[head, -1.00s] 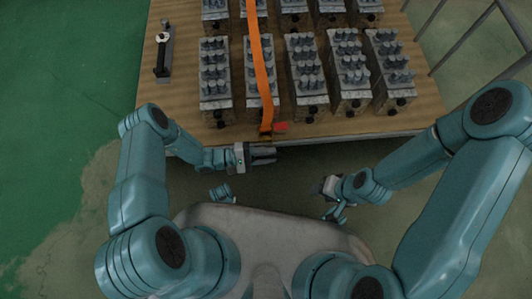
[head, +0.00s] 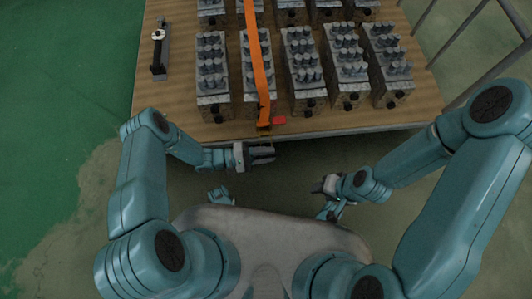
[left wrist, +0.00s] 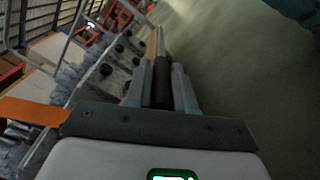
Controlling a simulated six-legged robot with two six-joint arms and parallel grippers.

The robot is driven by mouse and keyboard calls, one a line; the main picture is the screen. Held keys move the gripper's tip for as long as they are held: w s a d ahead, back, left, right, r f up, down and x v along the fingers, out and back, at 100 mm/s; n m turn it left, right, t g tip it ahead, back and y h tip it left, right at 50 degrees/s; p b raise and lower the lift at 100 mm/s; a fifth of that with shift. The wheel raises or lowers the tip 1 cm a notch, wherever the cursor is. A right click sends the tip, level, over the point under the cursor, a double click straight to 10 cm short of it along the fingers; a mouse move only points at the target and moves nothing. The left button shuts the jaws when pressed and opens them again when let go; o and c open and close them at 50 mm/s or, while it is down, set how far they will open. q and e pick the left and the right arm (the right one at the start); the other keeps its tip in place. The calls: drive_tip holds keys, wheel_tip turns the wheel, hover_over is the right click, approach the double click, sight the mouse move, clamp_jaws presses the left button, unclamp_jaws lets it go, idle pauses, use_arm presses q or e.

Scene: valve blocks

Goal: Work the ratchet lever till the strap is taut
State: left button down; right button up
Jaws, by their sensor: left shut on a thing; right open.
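The orange strap (head: 259,60) runs over the second column of valve blocks and down to the ratchet (head: 264,128) at the pallet's front edge; it also shows in the left wrist view (left wrist: 32,111). A small red piece (head: 279,120) is beside the ratchet. My left gripper (head: 263,154) is just in front of the ratchet, its fingers pointing right. In the left wrist view it is shut on a dark bar, the ratchet lever (left wrist: 161,85). The fingers hide much of the lever. My right gripper (head: 328,190) is open and empty, lower right, away from the strap.
Several grey valve blocks (head: 302,75) stand in rows on the wooden pallet (head: 180,90). A black tool-like object (head: 159,53) is at the pallet's left. Metal rails (head: 470,65) rise at the right. The floor between my arms is clear.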

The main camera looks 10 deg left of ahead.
use_arm(q)
drive_tip(key=shift+w+f, duration=0.1)
drive_tip(key=shift+w, duration=0.1)
drive_tip(key=c, duration=1)
unclamp_jaws()
drive_tip(key=shift+s, duration=0.1)
drive_tip(key=shift+s+a, duration=0.1)
drive_tip(key=shift+a, duration=0.3)
drive_tip(key=p+v, duration=0.1)
drive_tip(key=v, duration=1.4)
drive_tip(key=shift+s+a, duration=0.1)
drive_tip(key=shift+a, duration=0.15)
